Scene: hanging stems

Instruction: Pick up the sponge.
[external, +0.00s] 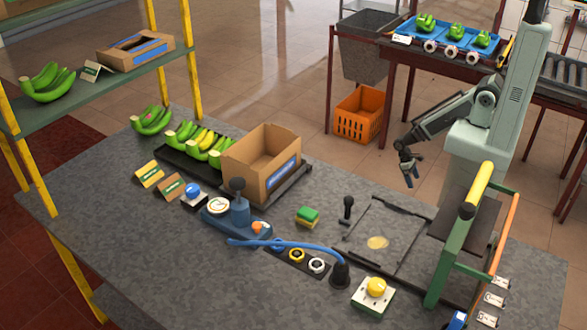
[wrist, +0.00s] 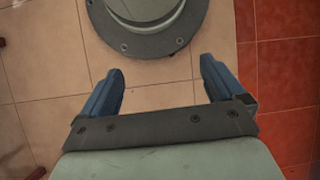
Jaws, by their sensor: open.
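The sponge (external: 307,216) is a small block with a green top and a yellow lower part. It lies on the grey speckled table, right of the cardboard box and left of a black upright handle. My gripper (external: 411,182) hangs past the table's far edge, above and to the right of the sponge and well apart from it. In the wrist view my gripper (wrist: 163,84) shows two blue fingers spread apart with nothing between them. The sponge is not in the wrist view.
An open cardboard box (external: 262,165) stands left of the sponge. A black handle (external: 347,209) stands to its right. A blue device (external: 238,215) with a blue hose lies in front. A green frame with a yellow bar (external: 476,188) rises at the right. Bananas (external: 200,145) lie behind.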

